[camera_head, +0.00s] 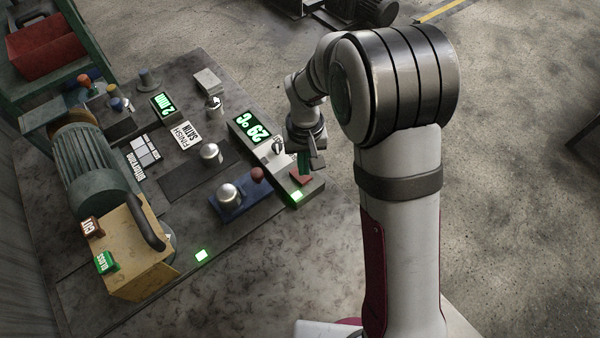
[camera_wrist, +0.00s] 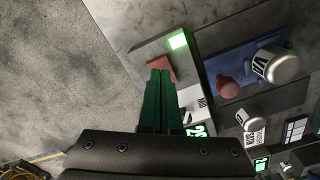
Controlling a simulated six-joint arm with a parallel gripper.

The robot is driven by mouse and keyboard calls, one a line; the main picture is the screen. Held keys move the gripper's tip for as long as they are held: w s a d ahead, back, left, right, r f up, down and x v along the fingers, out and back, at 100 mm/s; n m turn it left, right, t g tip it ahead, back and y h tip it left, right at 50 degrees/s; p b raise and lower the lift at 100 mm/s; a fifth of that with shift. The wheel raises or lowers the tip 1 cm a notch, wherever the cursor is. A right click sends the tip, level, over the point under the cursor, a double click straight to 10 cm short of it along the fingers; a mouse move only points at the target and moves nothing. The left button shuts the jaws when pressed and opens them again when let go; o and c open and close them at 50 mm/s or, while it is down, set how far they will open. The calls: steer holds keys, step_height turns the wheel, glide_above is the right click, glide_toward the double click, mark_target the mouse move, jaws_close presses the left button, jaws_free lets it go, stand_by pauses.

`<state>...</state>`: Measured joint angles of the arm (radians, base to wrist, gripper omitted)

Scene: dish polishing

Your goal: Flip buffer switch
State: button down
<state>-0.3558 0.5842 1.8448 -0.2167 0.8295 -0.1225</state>
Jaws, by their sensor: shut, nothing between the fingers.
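The buffer switch is most likely the red rocker (camera_head: 302,177) on the grey control box (camera_head: 313,188) at the table's right side. It also shows in the wrist view (camera_wrist: 160,64), just beyond my fingertips. A green lamp (camera_head: 296,196) glows beside it and shows in the wrist view (camera_wrist: 178,41). My gripper (camera_head: 304,172) is shut and empty, its green fingers (camera_wrist: 158,75) together over the edge of the red rocker. The fingers hide part of the rocker. I cannot tell whether they touch it.
A display reading 29 °C (camera_head: 249,129) sits on the same box. A blue block (camera_head: 243,205) with a silver dome knob (camera_head: 230,195) and a red ball knob (camera_head: 257,174) stands close by. A motor (camera_head: 90,165) and a tan box (camera_head: 130,250) are at the left.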

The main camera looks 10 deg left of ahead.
mark_target(305, 178)
steer(key=shift+f, duration=1.05)
stand_by(0.4)
step_height(305, 178, up, 7)
steer(key=shift+f, duration=0.15)
steer(key=shift+r, duration=0.2)
stand_by(0.4)
steer(key=shift+d+r, duration=0.1)
steer(key=s+d+r+m, duration=0.3)
steer(key=s, duration=0.5)
steer(key=s+d+r+m+y, duration=0.1)
steer(key=s+d+r+m, duration=0.1)
steer(key=s, duration=0.6)
steer(key=s+d+r+m, duration=0.3)
steer(key=s+d+r, duration=0.1)
steer(key=s, duration=0.4)
steer(key=shift+s+d+m+y, duration=0.15)
steer(key=shift+d+m+y, duration=0.2)
steer(key=shift+d, duration=0.25)
